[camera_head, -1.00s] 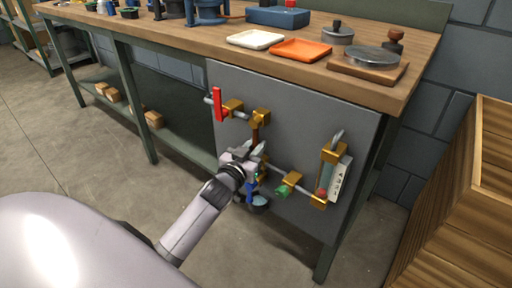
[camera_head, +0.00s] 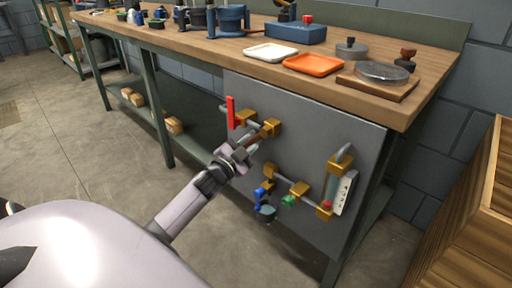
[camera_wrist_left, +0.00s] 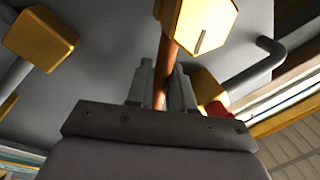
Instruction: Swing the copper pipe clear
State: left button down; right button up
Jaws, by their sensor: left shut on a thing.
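The copper pipe (camera_head: 258,137) runs from an upper brass fitting (camera_head: 272,127) on the grey panel (camera_head: 300,120) down and left to my left gripper (camera_head: 241,152). The left gripper is shut on the pipe. In the left wrist view the copper pipe (camera_wrist_left: 163,62) passes between the two fingers of the gripper (camera_wrist_left: 162,88), below a brass block (camera_wrist_left: 203,22). A lower brass fitting (camera_head: 270,171) sits apart from the pipe. The pipe's far end is hidden by the gripper.
The panel also carries a red lever (camera_head: 230,111), a blue valve handle (camera_head: 261,194), a green handle (camera_head: 288,200) and a gauge with a white plate (camera_head: 345,192). The workbench (camera_head: 190,42) is above. A wooden crate (camera_head: 470,225) stands at the right.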

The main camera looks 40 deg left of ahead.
pick_arm(q)
jog(key=shift+a+r+m, duration=0.35)
jog(key=shift+a+m, duration=0.05)
jog(key=shift+m, duration=0.4)
jog(key=c, duration=1.2)
grip_release()
jog(key=shift+r, duration=0.1)
jog(key=shift+o, duration=0.2)
pick_arm(e)
jog(key=shift+a, duration=0.1)
pick_arm(q)
jog(key=s+f+p, duration=0.1)
jog(key=s, duration=0.6)
jog(key=shift+d+p, duration=0.15)
jog(key=shift+p, duration=0.15)
pick_arm(e)
jog(key=shift+s+d+h, duration=0.3)
jog(key=shift+d, duration=0.4)
pick_arm(q)
jog(key=shift+f, duration=0.1)
pick_arm(e)
jog(key=shift+r, duration=0.25)
